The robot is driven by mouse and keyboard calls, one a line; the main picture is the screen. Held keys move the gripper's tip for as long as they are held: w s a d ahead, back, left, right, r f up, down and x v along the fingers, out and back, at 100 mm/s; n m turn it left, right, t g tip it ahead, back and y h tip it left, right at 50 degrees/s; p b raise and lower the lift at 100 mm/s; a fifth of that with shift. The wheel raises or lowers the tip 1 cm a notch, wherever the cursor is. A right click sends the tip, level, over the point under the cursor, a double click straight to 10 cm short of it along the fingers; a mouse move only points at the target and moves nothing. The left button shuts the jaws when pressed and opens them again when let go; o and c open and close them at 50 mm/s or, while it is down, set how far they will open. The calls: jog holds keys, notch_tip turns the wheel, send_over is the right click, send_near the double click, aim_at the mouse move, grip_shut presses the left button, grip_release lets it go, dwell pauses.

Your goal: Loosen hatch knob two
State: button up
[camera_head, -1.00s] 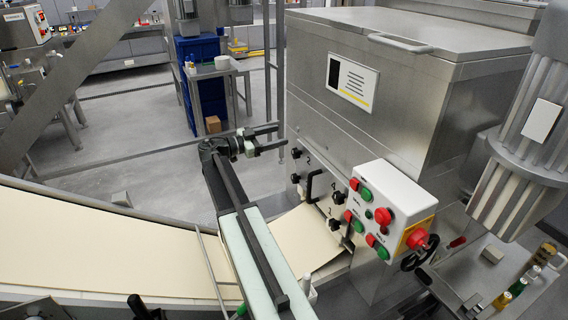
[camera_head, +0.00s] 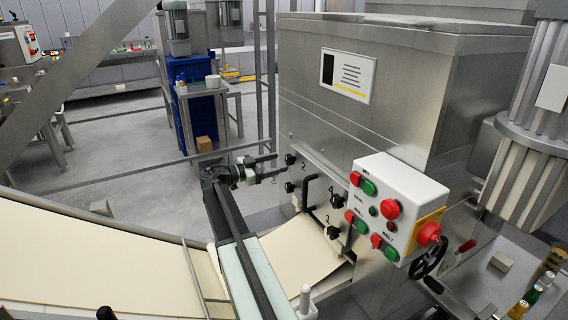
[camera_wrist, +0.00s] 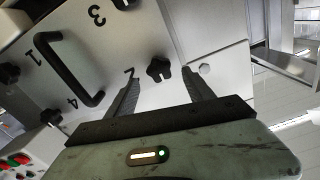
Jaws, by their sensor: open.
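Hatch knob two (camera_wrist: 160,69) is a black lobed knob beside the printed "2" on the pale metal hatch (camera_wrist: 120,50). It also shows in the head view (camera_head: 290,159), at the hatch's upper left. My gripper (camera_wrist: 160,77) is open, its two fingers on either side of the knob in the wrist view. In the head view my gripper (camera_head: 276,164) points at the knob from the left, with its tips very near it. I cannot tell whether the fingers touch the knob.
A black bar handle (camera_wrist: 76,68) stands out from the hatch, with other black knobs (camera_wrist: 50,117) around it. A control box (camera_head: 395,205) with red and green buttons juts out at right. A pale conveyor belt (camera_head: 110,265) runs below my arm.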

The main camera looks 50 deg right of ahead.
aim_at(287, 160)
jog(key=x, duration=0.4)
jog(key=shift+d, duration=0.15)
grip_shut()
